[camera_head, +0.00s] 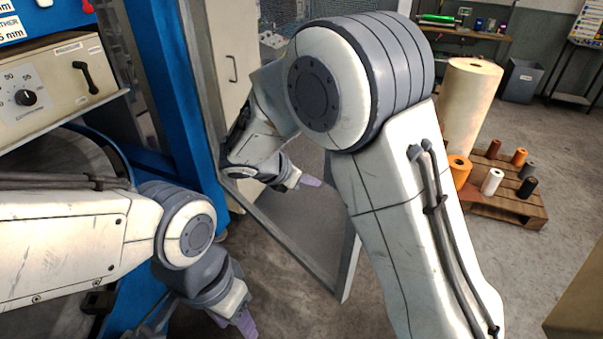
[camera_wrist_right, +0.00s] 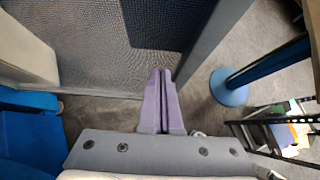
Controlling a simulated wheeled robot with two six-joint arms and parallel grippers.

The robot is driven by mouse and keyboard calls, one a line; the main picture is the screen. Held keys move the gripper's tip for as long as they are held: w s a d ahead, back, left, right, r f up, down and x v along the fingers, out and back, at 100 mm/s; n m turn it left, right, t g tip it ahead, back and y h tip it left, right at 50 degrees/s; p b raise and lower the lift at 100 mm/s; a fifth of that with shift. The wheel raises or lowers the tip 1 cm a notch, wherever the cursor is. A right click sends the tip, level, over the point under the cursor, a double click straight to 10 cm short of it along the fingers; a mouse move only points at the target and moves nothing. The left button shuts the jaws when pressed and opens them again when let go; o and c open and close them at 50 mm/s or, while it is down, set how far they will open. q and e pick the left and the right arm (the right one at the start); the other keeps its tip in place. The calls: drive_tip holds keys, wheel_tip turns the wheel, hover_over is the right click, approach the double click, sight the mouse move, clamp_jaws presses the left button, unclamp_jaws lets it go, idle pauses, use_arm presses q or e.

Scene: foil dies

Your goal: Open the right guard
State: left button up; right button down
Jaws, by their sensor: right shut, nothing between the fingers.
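The right guard is a mesh panel in a pale grey frame (camera_head: 346,270), standing out at an angle from the blue machine. Its upper part is hidden behind my right arm. My right gripper (camera_head: 309,181) has purple fingers and is in front of the mesh. In the right wrist view its fingers (camera_wrist_right: 162,100) are shut together and empty, with the mesh (camera_wrist_right: 85,40) and grey frame (camera_wrist_right: 208,40) beyond them. I cannot tell whether they touch the guard. My left gripper (camera_head: 245,322) is low at the front; its jaw opening does not show clearly.
The blue machine (camera_head: 170,90) with a control box (camera_head: 50,85) stands at left. A pallet (camera_head: 510,205) with several spools and a large pale roll (camera_head: 470,110) stand at right. In the right wrist view, a blue round post base (camera_wrist_right: 228,88) stands on the floor.

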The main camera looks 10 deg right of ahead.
sight(329, 178)
drive_tip(key=w+d+f+p, duration=0.2)
drive_tip(key=w+d+f, duration=0.1)
drive_tip(key=d, duration=0.3)
drive_tip(key=shift+w+d+p, duration=0.2)
drive_tip(key=shift+w+p, duration=0.15)
drive_tip(key=shift+w, duration=0.1)
drive_tip(key=shift+f, duration=0.1)
